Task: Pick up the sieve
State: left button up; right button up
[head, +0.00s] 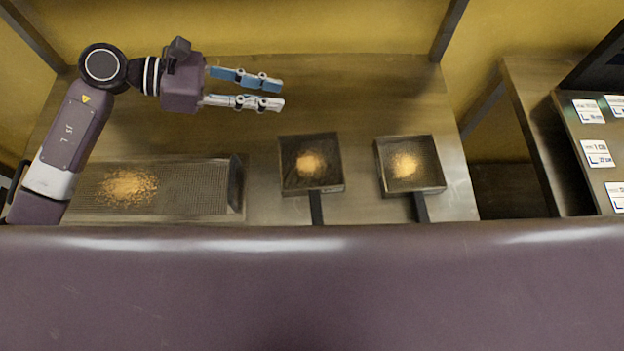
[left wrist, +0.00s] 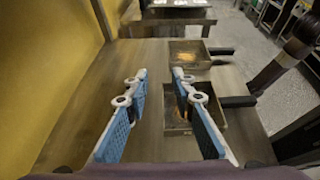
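Two square metal pans with dark handles lie on the metal table: a middle pan (head: 312,189) and a right pan (head: 415,191). Each holds a small heap of yellow crumbs, and their handles point towards me. I cannot tell which one is the sieve. My left gripper (head: 280,95) is open and empty, above the table and behind the middle pan, with its fingers pointing right. In the left wrist view, the middle pan (left wrist: 180,131) shows partly behind a finger, and the right pan (left wrist: 175,60) lies farther off. My right gripper is not in view.
A long mesh tray (head: 200,185) with crumbs lies at the left of the table (head: 365,90). A purple surface spans the front of the head view. A labelled panel (head: 590,135) stands at right. The table's back part is clear.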

pick_arm(q)
jog(key=b, duration=1)
send_near(305, 134)
jog(key=x, duration=0.2)
jog(key=shift+w+d+f, duration=0.25)
jog(key=shift+w+f, duration=0.05)
jog(key=p+x, duration=0.1)
jog(key=x, duration=0.1)
jog(key=p+x, duration=0.1)
jog(key=x, duration=0.2)
jog(key=p+x, duration=0.1)
jog(key=x, duration=0.1)
jog(key=shift+s+d+r, duration=0.2)
jog(key=shift+d, duration=0.05)
jog(key=shift+d+f, duration=0.25)
jog(key=shift+c, duration=0.4)
grip_shut()
